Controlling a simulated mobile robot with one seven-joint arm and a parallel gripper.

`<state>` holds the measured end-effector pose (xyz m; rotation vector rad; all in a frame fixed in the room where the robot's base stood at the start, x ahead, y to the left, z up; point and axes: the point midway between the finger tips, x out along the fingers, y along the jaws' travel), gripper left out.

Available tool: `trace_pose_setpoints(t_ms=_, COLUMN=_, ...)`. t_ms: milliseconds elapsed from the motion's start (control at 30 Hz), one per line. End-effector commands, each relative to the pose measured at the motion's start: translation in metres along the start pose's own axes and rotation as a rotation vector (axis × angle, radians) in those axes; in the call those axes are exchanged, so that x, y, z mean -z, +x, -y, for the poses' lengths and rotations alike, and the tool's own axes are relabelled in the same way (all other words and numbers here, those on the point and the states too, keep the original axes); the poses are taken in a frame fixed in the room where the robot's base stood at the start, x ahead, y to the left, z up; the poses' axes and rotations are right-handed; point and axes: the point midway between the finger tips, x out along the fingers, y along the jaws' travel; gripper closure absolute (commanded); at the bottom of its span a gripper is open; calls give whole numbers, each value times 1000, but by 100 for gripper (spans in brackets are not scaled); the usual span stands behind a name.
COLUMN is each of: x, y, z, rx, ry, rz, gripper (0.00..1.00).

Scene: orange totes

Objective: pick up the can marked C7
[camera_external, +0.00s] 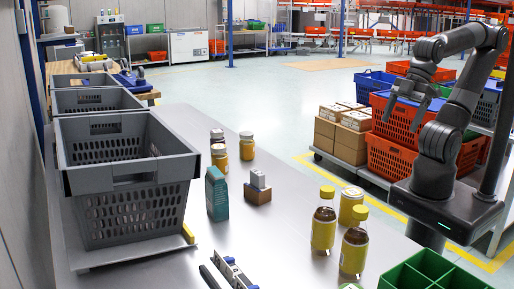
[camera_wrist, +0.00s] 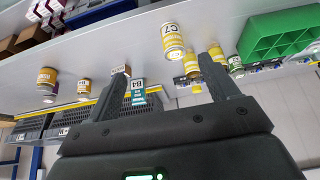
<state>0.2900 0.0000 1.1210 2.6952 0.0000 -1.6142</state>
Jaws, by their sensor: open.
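The can marked C7 (camera_wrist: 172,42) is yellow with a white top and shows between my fingers but beyond them in the wrist view. In the external view a yellow can beside two bottles, apparently the same one (camera_external: 351,204), stands upright near the table's right edge; its mark is not readable there. My gripper (camera_external: 402,116) is open and empty, raised off to the right of the table. Its two fingers also show spread apart in the wrist view (camera_wrist: 166,72). Nothing is between them at close range.
Two yellow-capped bottles (camera_external: 323,222) (camera_external: 354,246) stand close to the can. A green divided bin (camera_external: 432,272) is at the front right. Mid-table has free room.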

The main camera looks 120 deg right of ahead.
Motion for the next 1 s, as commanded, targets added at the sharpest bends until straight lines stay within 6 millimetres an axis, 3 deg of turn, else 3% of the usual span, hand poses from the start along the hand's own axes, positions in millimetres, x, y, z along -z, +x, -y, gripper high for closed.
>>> trace_pose_setpoints(t_ms=167, x=14, y=13, z=1, rx=0, ry=0, rz=16, gripper=21)
trace_pose_setpoints(t_ms=267, x=30, y=30, z=3, rx=0, ry=-1, rz=34, gripper=21)
trace_pose_setpoints(t_ms=600, x=81, y=107, z=13, rx=1, ry=-3, rz=84, gripper=21)
trace_pose_setpoints(t_ms=733, x=91, y=129, z=17, rx=1, ry=-4, rz=94, gripper=21)
trace_pose_setpoints(t_ms=1000, x=96, y=153, z=19, rx=2, ry=-4, rz=102, gripper=21)
